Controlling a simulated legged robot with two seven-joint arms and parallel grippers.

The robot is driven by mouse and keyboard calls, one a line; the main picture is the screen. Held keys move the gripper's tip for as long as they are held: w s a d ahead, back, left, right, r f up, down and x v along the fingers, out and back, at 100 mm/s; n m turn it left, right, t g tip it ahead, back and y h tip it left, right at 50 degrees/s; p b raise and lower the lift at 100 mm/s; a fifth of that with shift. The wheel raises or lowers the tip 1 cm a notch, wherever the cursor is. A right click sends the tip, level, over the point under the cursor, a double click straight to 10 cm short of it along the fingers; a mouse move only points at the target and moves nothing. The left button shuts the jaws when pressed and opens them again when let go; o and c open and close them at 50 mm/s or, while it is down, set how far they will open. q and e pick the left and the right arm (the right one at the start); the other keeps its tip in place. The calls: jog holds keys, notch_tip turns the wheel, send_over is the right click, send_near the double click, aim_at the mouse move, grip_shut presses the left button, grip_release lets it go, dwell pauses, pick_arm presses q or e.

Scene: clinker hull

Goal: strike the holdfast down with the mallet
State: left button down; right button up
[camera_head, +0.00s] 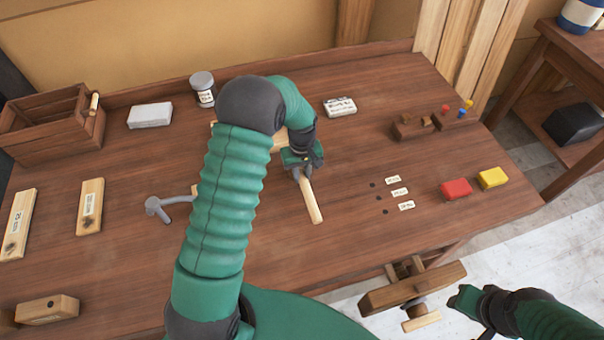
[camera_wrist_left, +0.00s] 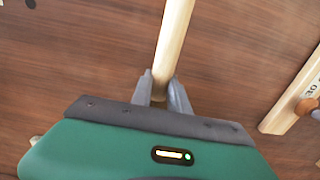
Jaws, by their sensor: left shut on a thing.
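My left gripper (camera_head: 304,172) is above the middle of the bench, shut on a pale wooden handle, which I take for the mallet's (camera_head: 313,202). In the left wrist view the handle (camera_wrist_left: 174,38) runs up from between the fingers (camera_wrist_left: 163,90). No mallet head can be made out; the gripper and arm hide that end. A grey bent metal piece, probably the holdfast (camera_head: 165,207), is on the bench left of my left arm, which hides its right part. The gripper is well to its right, apart from it. My right gripper (camera_head: 466,299) is low at the right, off the bench's front edge.
A wooden vise (camera_head: 412,289) juts from the front edge. Red (camera_head: 456,189) and yellow (camera_head: 493,178) blocks lie at right, near small holes with labels (camera_head: 399,192). Labelled boards (camera_head: 90,206) and a wooden crate (camera_head: 49,127) are at left. A jar (camera_head: 203,90) stands behind.

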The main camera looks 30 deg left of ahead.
pick_arm(q)
jog(key=shift+r+p, duration=0.3)
jog(key=shift+r, duration=0.2)
notch_tip(320, 180, up, 8)
jog(key=p, duration=0.6)
jog(key=shift+r, duration=0.1)
jog(key=c, duration=1.9)
grip_release()
grip_shut()
